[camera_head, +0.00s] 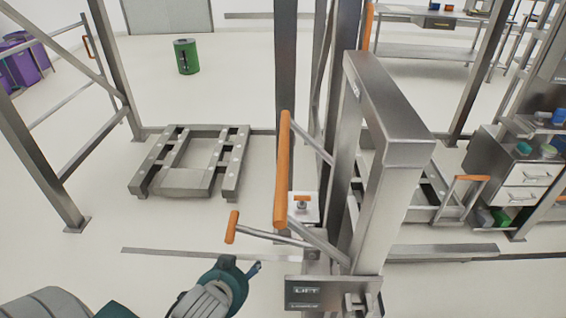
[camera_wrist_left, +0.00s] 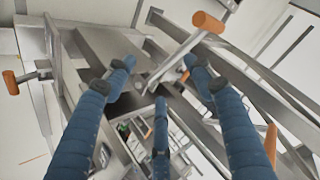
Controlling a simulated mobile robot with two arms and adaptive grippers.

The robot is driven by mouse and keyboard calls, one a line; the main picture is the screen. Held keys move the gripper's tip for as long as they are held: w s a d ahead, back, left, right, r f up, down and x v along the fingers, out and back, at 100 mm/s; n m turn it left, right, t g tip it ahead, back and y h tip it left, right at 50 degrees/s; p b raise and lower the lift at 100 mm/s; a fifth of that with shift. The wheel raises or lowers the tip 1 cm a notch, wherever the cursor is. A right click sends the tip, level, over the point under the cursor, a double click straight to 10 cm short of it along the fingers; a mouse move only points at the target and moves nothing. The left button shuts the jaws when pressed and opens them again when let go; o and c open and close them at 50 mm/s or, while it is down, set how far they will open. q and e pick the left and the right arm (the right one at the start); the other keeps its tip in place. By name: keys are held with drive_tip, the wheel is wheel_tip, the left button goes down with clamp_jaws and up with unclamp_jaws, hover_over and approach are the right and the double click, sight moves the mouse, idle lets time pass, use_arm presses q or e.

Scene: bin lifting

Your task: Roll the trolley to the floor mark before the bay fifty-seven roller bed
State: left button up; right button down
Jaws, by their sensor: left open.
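The steel lift trolley (camera_head: 392,150) stands close in front of me, with a tall mast and a plate reading "LIFT". It has a long upright orange handle (camera_head: 282,170) and a lever with a short orange grip (camera_head: 232,227). My left gripper (camera_head: 245,272) is below and beside that grip, open and empty. In the left wrist view its blue fingers (camera_wrist_left: 158,76) are spread, with an orange-ended lever (camera_wrist_left: 208,22) beyond them. A low roller bed (camera_head: 172,180) lies on the floor at left. No bay number is readable. My right gripper is out of view.
A flat grey strip (camera_head: 190,253) runs along the floor left of the trolley. Steel posts (camera_head: 42,165) stand at left. A drawer cabinet (camera_head: 515,175) is at right and a green bin (camera_head: 186,56) at the back. The floor between strip and roller bed is clear.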

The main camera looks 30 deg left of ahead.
use_arm(q)
drive_tip(key=w+a+r+m+t+y, duration=0.1)
drive_tip(key=w+a+r+t, duration=0.2)
drive_tip(key=w+a+r, duration=0.25)
drive_tip(key=m+t+h, duration=0.7)
drive_tip(key=m+h, duration=0.3)
drive_tip(key=m, duration=0.7)
approach(283, 159)
wheel_tip(283, 159, down, 2)
drive_tip(key=w+a, duration=0.2)
drive_tip(key=p+x, duration=0.2)
drive_tip(key=x, duration=0.8)
drive_tip(key=shift+d+f, duration=0.1)
drive_tip(key=shift+f, duration=0.05)
drive_tip(key=shift+w+d, duration=0.2)
drive_tip(key=shift+w, duration=0.2)
